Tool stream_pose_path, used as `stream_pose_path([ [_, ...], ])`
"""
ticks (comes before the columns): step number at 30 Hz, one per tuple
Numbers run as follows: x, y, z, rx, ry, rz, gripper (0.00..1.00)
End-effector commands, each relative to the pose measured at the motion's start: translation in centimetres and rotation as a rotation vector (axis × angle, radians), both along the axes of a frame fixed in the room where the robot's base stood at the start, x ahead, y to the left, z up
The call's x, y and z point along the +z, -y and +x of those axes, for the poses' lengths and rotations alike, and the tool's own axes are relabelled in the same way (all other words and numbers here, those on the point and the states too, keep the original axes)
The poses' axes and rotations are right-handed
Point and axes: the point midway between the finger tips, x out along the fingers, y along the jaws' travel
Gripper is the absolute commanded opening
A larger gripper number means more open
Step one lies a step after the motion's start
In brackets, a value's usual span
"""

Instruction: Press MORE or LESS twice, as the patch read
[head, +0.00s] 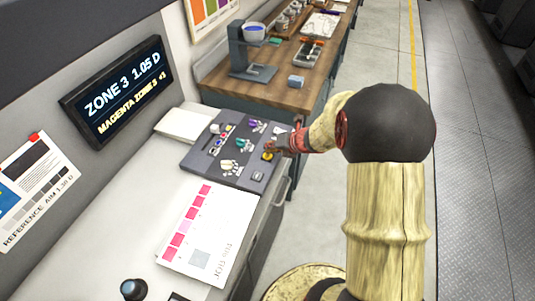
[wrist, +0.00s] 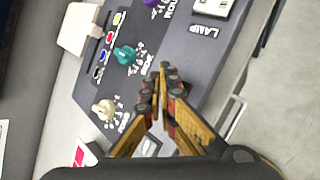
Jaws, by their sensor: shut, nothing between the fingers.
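The grey control panel (head: 212,165) lies on the light bench. The dark display (head: 118,90) above it reads "ZONE 3 1.05 D", with a smaller yellow line beginning "MAGENTA". The test print (head: 208,238) with magenta and pink patches lies in front of the panel. My gripper (head: 272,152) is over the panel's right side, shut and empty. In the wrist view my gripper (wrist: 163,85) points across the panel, past a teal knob (wrist: 125,55) and a cream knob (wrist: 104,110). I cannot make out MORE or LESS labels; my fingers hide part of the panel. Contact is unclear.
A reference card (head: 38,190) is on the wall, reading "REFERENCE AIM" with an unclear figure. A white block (head: 183,124) sits behind the panel. A black knob (head: 133,289) stands at the bench front. A wooden counter (head: 285,92) holds a stand and trays; floor is free right.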

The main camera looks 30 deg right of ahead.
Motion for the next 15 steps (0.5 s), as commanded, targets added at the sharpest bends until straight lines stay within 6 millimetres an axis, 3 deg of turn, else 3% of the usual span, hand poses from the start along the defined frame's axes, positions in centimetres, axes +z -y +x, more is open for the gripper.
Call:
stream_pose_path([
  [9, 0.0, 0.0, 0.0, 0.000, 0.000, 0.000, 0.00],
  [15, 1.4, 0.0, 0.0, 0.000, 0.000, 0.000, 0.00],
])
